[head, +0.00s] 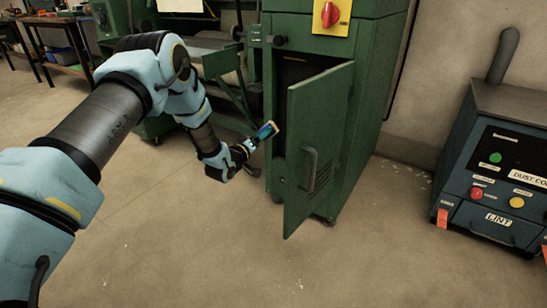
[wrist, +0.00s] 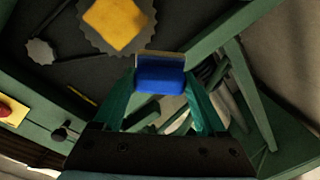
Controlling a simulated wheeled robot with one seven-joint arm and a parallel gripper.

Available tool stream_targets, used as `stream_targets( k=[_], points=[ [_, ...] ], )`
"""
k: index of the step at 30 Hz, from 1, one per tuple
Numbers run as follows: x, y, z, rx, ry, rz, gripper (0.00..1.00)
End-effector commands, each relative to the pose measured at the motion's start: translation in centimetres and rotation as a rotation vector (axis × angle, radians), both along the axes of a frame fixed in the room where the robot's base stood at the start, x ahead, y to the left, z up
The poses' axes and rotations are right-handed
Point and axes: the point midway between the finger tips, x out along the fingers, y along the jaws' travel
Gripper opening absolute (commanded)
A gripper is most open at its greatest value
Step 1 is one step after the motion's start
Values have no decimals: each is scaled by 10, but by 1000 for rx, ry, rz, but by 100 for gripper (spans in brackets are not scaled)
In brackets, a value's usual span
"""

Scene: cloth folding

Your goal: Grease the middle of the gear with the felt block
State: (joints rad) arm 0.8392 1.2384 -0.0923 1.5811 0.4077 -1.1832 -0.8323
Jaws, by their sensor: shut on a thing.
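My gripper (head: 251,144) is in front of the open doorway of the green machine cabinet. It is shut on the felt block (head: 268,131). In the wrist view, my gripper (wrist: 160,82) has its teal fingers on both sides of the felt block (wrist: 160,76), which looks blue with a pale strip along its far edge. Beyond the block, toward the top left, is the gear (wrist: 146,20), grey and toothed, with a yellow squarish patch (wrist: 113,24) over its middle. The gear is partly cut off by the top of the view. I cannot tell the gap between block and gear.
The green cabinet door (head: 316,150) stands open to the right of my gripper. A smaller toothed wheel (wrist: 40,51) is left of the gear in the wrist view. A red knob on a yellow plate (head: 331,15) is above the doorway. A dust collector (head: 500,155) stands at right. The foreground floor is clear.

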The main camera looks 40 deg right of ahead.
Motion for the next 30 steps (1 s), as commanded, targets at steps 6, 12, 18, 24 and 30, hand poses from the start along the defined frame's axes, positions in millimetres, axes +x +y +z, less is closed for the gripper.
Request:
stream_targets(
  k=[6,12,18,24,30],
  points=[
    [-31,-24,-15,-51,-17,-59,30],
    [-31,-36,-15,-55,-18,-65,30],
    [-25,-56,-15,-55,-19,-64,30],
    [-21,-73,-15,-55,-20,-64,30],
    [-18,-81,-14,-54,-17,-64,30]
  ],
)
